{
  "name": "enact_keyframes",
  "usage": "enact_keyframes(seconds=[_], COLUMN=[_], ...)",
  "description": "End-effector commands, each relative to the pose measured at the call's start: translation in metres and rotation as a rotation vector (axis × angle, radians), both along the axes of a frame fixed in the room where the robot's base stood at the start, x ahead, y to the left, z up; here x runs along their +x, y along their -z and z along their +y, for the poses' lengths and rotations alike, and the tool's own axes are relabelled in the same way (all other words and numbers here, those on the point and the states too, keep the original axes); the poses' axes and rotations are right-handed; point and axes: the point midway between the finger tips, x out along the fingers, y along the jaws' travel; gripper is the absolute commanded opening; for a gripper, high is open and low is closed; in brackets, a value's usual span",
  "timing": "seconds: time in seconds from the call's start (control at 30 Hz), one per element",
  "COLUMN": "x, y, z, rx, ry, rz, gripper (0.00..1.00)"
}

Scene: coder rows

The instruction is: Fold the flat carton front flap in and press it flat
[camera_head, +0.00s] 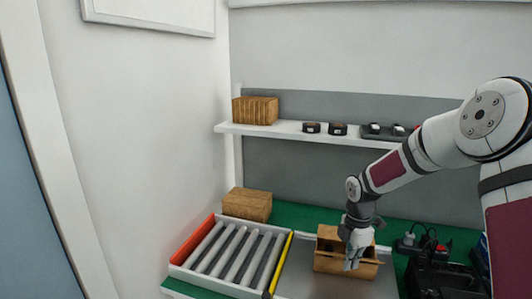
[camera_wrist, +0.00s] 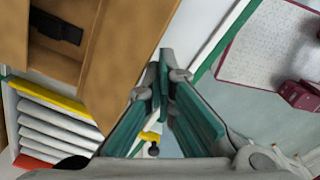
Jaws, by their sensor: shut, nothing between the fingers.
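The open brown carton (camera_head: 328,256) stands on the bench, with a small flap sticking out at its right end. My gripper (camera_head: 350,267) points down at the carton's front side, in front of its wall in the head view. In the wrist view, the carton's broad brown panel (camera_wrist: 125,48) lies left of my teal fingers (camera_wrist: 162,62). The fingers are close together with nothing between them. A dark object (camera_wrist: 58,28) lies inside the carton. My gripper hides part of the carton, and I cannot tell whether the fingers touch the panel.
A roller conveyor (camera_head: 232,250) with orange and yellow edges is left of the carton, with a closed brown box (camera_head: 247,204) behind it. Black equipment (camera_head: 440,275) stands close on the right.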

Motion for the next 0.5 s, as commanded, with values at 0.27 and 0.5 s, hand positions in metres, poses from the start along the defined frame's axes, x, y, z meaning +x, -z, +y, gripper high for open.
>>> enact_keyframes(seconds=[0.27, 0.5], x=[0.0117, 0.0114], y=[0.0007, 0.0001], z=[-0.0038, -0.0037], rx=[0.001, 0.001], ry=[-0.001, -0.001], rz=[0.0, 0.001], gripper=[0.0, 0.0])
